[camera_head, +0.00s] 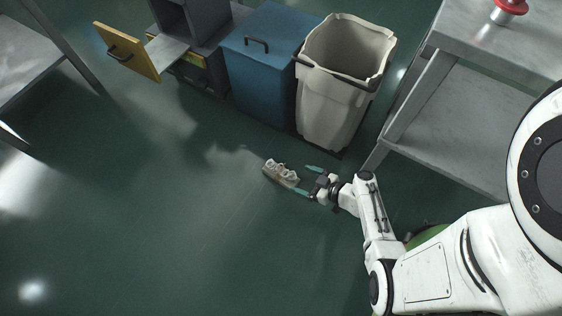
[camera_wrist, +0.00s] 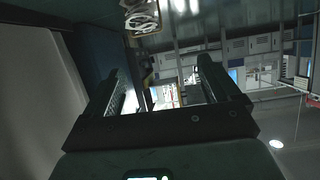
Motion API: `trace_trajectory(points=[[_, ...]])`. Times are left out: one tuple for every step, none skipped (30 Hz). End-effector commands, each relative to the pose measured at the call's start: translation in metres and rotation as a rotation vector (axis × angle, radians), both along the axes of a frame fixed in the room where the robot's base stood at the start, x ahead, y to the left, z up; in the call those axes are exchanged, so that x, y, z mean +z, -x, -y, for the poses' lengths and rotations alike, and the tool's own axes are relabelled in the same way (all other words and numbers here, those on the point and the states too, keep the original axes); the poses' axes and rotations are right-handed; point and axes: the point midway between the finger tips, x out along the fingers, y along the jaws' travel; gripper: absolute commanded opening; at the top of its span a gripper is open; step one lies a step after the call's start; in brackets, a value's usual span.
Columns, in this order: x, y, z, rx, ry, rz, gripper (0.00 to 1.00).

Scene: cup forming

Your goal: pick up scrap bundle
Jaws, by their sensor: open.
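The scrap bundle (camera_head: 281,173), a pale coiled cluster with a brownish side, appears to lie on the green floor in the head view. It also shows at the top edge of the wrist view (camera_wrist: 142,17), partly cut off. My gripper (camera_head: 302,178) is open beside it, with teal fingers pointing left towards the bundle. The lower finger reaches close to the bundle's right end; I cannot tell whether they touch. In the wrist view my gripper (camera_wrist: 162,72) shows two spread fingers with nothing between them; the bundle is above and beyond the tips.
A beige open bin (camera_head: 335,110) and a blue lidded bin (camera_head: 258,75) stand behind the bundle. A grey cabinet has an open yellow drawer (camera_head: 133,52). A metal workbench (camera_head: 470,120) stands at the right, another table (camera_head: 22,58) at the left. The floor in the lower left is clear.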

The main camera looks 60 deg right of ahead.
Motion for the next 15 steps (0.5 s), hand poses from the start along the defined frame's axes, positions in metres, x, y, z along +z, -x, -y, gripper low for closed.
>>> trace_trajectory(points=[[-0.013, 0.002, 0.005, -0.027, 0.011, 0.006, 0.89], [-0.015, 0.003, 0.007, -0.039, 0.015, 0.009, 0.89], [-0.018, 0.003, 0.009, -0.049, 0.021, 0.011, 0.89], [-0.019, 0.002, 0.01, -0.054, 0.025, 0.013, 0.89], [-0.02, 0.001, 0.012, -0.058, 0.027, 0.015, 0.89], [-0.022, -0.003, 0.013, -0.061, 0.03, 0.016, 0.89], [-0.024, -0.006, 0.013, -0.062, 0.03, 0.016, 0.89], [-0.026, -0.01, 0.013, -0.062, 0.03, 0.017, 0.89], [-0.028, -0.016, 0.013, -0.06, 0.03, 0.017, 0.89], [-0.03, -0.021, 0.014, -0.06, 0.03, 0.016, 0.89], [-0.032, -0.025, 0.014, -0.06, 0.03, 0.016, 0.89], [-0.034, -0.031, 0.014, -0.059, 0.03, 0.016, 0.89], [-0.036, -0.034, 0.014, -0.059, 0.03, 0.015, 0.89], [-0.037, -0.037, 0.015, -0.059, 0.03, 0.015, 0.89], [-0.038, -0.041, 0.015, -0.059, 0.03, 0.015, 0.89]])
